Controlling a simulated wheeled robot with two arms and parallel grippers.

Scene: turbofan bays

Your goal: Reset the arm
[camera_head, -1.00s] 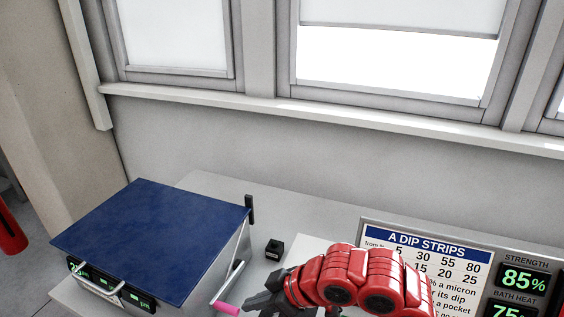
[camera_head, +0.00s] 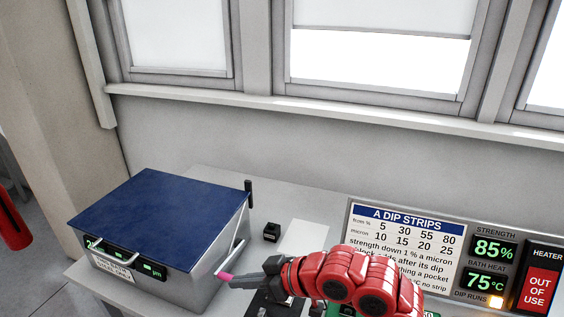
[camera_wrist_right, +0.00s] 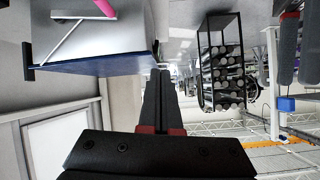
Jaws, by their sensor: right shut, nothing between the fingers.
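My right arm is red, with a dark right gripper (camera_head: 238,282) that points left over the bench in the head view. The gripper is shut and empty, and its fingertips lie close to the pink handle end (camera_head: 225,276) of a metal crank on the blue-lidded box (camera_head: 160,215). I cannot tell from the head view whether they touch. In the right wrist view the shut fingers (camera_wrist_right: 160,85) stand apart from the pink handle (camera_wrist_right: 105,7), which shows at the top. My left gripper is not in view.
A panel headed "A DIP STRIPS" (camera_head: 405,245) stands at the right, with displays of 85% and 75°C and a red "OUT OF USE" sign (camera_head: 541,290). A small black block (camera_head: 271,232) sits on the bench (camera_head: 215,180). Windows line the wall behind. A dark rack (camera_wrist_right: 220,65) shows in the wrist view.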

